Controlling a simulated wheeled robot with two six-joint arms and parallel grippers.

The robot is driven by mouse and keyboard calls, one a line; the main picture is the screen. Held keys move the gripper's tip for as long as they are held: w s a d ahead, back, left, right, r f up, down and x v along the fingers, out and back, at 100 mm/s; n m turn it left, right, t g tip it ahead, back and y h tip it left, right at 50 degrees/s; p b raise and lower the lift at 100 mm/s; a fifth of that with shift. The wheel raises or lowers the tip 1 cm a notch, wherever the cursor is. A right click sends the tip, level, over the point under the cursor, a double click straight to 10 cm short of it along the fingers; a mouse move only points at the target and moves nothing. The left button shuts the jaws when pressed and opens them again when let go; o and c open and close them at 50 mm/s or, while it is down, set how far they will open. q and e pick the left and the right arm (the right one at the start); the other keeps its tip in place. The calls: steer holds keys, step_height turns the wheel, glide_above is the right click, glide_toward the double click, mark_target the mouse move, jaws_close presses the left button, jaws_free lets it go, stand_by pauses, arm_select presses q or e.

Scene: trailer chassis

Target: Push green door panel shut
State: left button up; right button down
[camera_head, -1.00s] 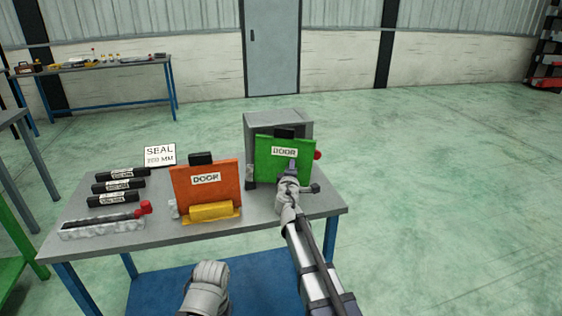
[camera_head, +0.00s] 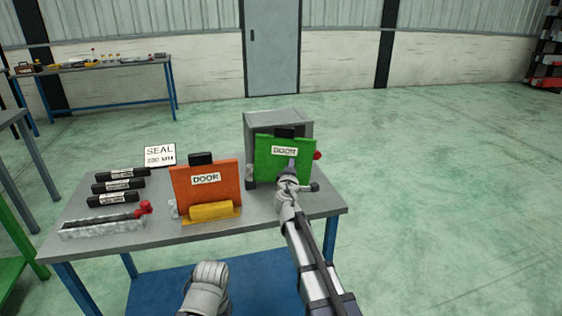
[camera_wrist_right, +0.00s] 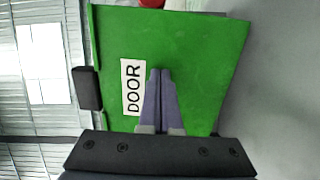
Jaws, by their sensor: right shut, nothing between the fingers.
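The green door panel (camera_head: 270,164) stands upright at the front of a grey box (camera_head: 279,122) on the table's right side. It has a white DOOR label and a black block on its top edge. In the right wrist view the green panel (camera_wrist_right: 205,60) fills most of the picture. My right gripper (camera_head: 291,168) is shut and empty, its fingertips in front of the panel just below the label; the wrist view shows the closed fingers (camera_wrist_right: 160,75) against or very near its face. Contact cannot be told for sure. My left gripper (camera_head: 208,285) hangs low before the table, its fingers unclear.
An orange door panel (camera_head: 206,189) in a yellow holder (camera_head: 212,212) stands left of the green one. Several black seal strips (camera_head: 118,186), a clear tray (camera_head: 103,226) and a SEAL sign (camera_head: 160,154) lie farther left on the grey table (camera_head: 262,210). A red knob (camera_head: 317,155) shows beside the green panel.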

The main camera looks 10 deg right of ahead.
steer(key=shift+w, duration=0.4)
steer(key=s, duration=0.5)
steer(key=shift+d, duration=0.1)
stand_by(0.4)
